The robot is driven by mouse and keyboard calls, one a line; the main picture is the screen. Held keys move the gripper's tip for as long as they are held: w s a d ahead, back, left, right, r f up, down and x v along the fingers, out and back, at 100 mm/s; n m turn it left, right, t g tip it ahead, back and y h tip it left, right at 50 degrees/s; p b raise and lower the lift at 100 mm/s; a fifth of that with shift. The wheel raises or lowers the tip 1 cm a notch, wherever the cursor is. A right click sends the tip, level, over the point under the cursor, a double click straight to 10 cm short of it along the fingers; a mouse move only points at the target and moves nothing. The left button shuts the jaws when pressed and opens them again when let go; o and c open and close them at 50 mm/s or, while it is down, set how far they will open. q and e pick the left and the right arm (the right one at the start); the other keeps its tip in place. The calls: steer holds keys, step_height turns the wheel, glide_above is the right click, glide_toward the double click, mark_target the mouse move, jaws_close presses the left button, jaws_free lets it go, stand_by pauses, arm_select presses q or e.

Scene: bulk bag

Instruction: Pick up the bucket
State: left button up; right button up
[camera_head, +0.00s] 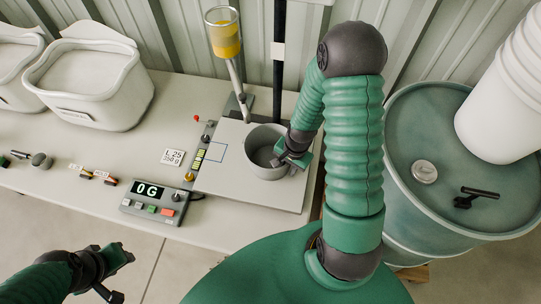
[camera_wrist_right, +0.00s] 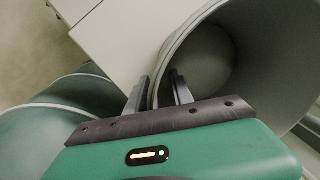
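A grey bucket (camera_head: 258,146) stands upright on the flat plate of the scale (camera_head: 240,189), and it fills much of the right wrist view (camera_wrist_right: 253,50). My right gripper (camera_head: 291,160) is at the bucket's right front rim. In the right wrist view, the fingers of my right gripper (camera_wrist_right: 158,92) stand apart on either side of the bucket's wall, one inside and one outside, with a gap visible. My left gripper (camera_head: 119,274) is low at the left, in front of the table, open and empty.
A scale display (camera_head: 150,190) reading "0 G" sits left of the plate. A dispenser tube with yellow material (camera_head: 225,38) stands behind the bucket. White bins (camera_head: 88,82) are at the left. A green drum (camera_head: 440,160) stands at the right, with a white container (camera_head: 505,100) on it.

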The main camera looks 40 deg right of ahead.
steer(key=shift+w, duration=0.15)
jaws_close()
stand_by(1.3)
